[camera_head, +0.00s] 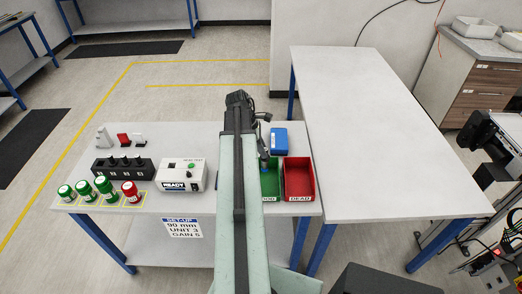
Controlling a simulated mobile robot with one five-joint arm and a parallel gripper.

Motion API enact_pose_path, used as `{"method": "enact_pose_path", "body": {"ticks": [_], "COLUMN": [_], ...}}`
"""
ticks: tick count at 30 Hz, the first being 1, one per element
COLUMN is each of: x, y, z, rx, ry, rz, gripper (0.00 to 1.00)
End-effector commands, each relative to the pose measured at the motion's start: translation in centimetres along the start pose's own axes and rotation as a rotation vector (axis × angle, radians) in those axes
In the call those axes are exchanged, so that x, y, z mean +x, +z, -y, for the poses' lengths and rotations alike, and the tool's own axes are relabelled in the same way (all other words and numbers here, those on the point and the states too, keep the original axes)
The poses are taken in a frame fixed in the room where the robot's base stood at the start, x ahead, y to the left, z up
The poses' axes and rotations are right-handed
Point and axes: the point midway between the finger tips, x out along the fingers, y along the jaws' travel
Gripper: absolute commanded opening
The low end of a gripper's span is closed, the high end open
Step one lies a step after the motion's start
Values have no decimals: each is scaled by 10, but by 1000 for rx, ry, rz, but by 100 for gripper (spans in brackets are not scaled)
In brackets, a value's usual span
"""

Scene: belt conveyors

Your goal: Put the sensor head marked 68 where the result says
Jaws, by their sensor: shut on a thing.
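My gripper (265,150) is at the far end of my arm, over the left side of the green bin (270,193). It is shut on a small grey-blue sensor head (264,165), which hangs at the bin's back part; its number cannot be read. My arm hides the left part of the green bin, whose label shows only "OOD". The red bin (299,180), labelled "DEAD", stands just to the right. The white tester box (183,175) stands left of my arm, with a display reading "READY" and a green button.
A blue box (279,139) stands behind the bins. A black holder (123,168), green and red-capped jars (104,187) and small white and red parts (122,139) are on the left. A sign (183,228) reads "90 mm UNIT 3 GAIN 5". The right-hand table (380,130) is bare.

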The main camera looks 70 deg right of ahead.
Motion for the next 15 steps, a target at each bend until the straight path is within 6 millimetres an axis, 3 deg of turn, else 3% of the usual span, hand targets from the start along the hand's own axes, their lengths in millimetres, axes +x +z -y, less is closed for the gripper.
{"method": "enact_pose_path", "body": {"ticks": [1, 15], "x": [13, 71], "y": [-5, -27], "z": [0, 0], "rx": [0, -1], "ry": [0, 0], "rz": [0, 0], "gripper": [0, 0]}}
